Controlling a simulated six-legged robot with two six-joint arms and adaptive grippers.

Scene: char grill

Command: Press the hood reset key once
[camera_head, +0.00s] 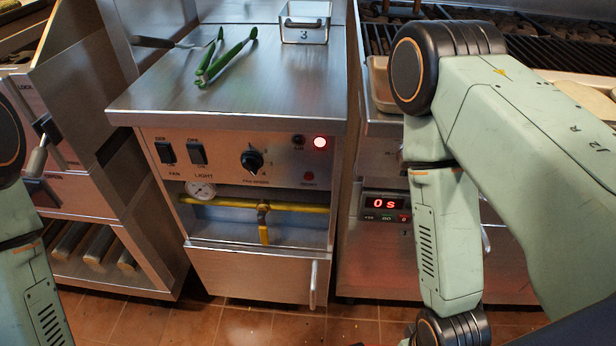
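The red reset key (309,176) sits low at the right of the steel control panel (225,160), with a small label below it. Links of my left arm show at the left edge and my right arm crosses the right side of the view. Both grippers are out of view.
The panel also has two black rocker switches (197,153) and a black fan knob (252,160). Below are a gauge (201,190) and a yellow pipe with valve (263,222). Green tongs (227,58) and a steel pan (304,24) lie on top.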

